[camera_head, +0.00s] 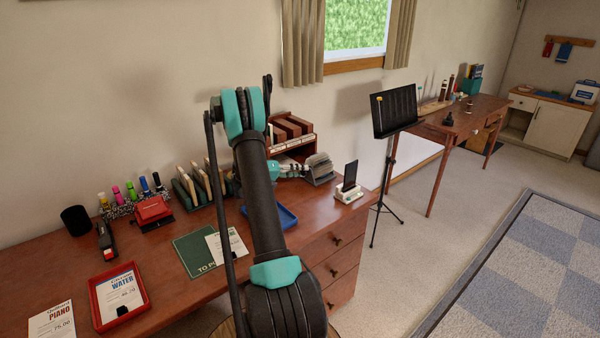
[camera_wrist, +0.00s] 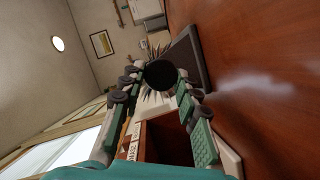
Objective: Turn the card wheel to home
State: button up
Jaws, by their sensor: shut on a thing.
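The card wheel (camera_head: 320,165), a rotary file with fanned grey cards on a dark base, stands on the desk (camera_head: 160,275) near its right end. My gripper (camera_head: 302,169) reaches it from the left, behind my arm. In the wrist view the wheel's round black knob (camera_wrist: 160,74) sits between the fingers of my gripper (camera_wrist: 162,84), which is shut on it. Spiky card edges (camera_wrist: 150,97) show around the knob, and the dark base (camera_wrist: 192,58) lies beyond. Most of the card faces and any home mark are hidden.
A wooden sorter (camera_head: 291,129) stands behind the wheel. A phone on a white dock (camera_head: 349,185) is to its right, and a blue tray (camera_head: 283,217) is in front. Card racks (camera_head: 195,185) stand left of my forearm. A music stand (camera_head: 394,112) is beyond the desk's right end.

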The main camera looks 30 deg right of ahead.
jog(key=shift+f+n, duration=0.1)
jog(key=shift+n, duration=0.7)
jog(key=shift+h, duration=0.3)
jog(key=o, duration=1.1)
jog(key=shift+o, duration=0.2)
notch_tip(320, 180, up, 10)
